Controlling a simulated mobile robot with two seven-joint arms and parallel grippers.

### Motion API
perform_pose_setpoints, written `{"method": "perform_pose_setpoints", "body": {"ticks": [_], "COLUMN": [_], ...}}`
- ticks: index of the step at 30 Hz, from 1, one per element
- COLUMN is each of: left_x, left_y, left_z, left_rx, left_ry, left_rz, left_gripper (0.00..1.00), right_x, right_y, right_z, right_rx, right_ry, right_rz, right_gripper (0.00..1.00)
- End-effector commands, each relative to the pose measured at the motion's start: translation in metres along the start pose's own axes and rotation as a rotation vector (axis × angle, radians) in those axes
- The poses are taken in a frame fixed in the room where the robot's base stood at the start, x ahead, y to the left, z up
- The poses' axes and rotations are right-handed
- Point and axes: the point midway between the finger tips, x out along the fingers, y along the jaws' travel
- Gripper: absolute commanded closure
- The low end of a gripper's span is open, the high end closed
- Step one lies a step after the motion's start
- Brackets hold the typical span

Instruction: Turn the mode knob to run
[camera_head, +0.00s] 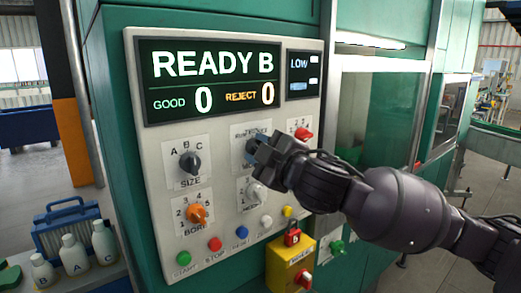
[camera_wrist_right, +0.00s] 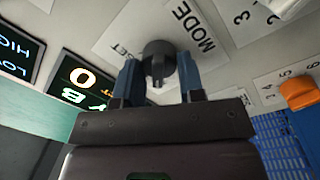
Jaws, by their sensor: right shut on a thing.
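The dark mode knob (camera_wrist_right: 158,62) sits on a white plate marked MODE (camera_wrist_right: 195,30) in the right wrist view. My right gripper (camera_wrist_right: 160,75) has one blue finger on each side of it and is shut on it. In the head view my right gripper (camera_head: 258,148) reaches in from the right to the upper middle of the control panel (camera_head: 222,170). It covers most of the knob and part of its plate, so I cannot read its setting clearly. The display (camera_head: 210,80) reads READY B, GOOD 0 and REJECT 0. My left gripper is not in view.
The black size knob (camera_head: 189,162), orange bore knob (camera_head: 197,213), a grey knob (camera_head: 257,191) and a red knob (camera_head: 302,134) surround my gripper closely. Several coloured buttons run along the bottom. A yellow box (camera_head: 283,268) carries a red padlock (camera_head: 292,234). White bottles (camera_head: 73,254) stand at left.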

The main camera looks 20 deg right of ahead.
Motion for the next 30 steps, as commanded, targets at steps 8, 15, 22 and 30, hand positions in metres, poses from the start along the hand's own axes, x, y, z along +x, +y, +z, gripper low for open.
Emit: {"method": "perform_pose_setpoints", "body": {"ticks": [8,15,22,30], "left_x": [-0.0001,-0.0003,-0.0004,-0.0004], "left_y": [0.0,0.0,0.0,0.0], "left_z": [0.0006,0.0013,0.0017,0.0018], "left_rx": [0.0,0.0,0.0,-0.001], "left_ry": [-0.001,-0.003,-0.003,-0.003], "left_rz": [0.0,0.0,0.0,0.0], "left_gripper": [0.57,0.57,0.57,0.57], "right_x": [0.0002,0.0002,0.0001,0.0005], "right_y": [0.0009,0.001,0.0006,0.0004], "right_z": [0.0001,0.0001,0.0,0.0006], "right_rx": [-0.017,-0.016,-0.015,-0.014], "right_ry": [0.001,0.001,0.001,0.001], "right_rz": [0.003,0.003,0.002,0.001], "right_gripper": [0.88,0.59,0.38,0.38]}}
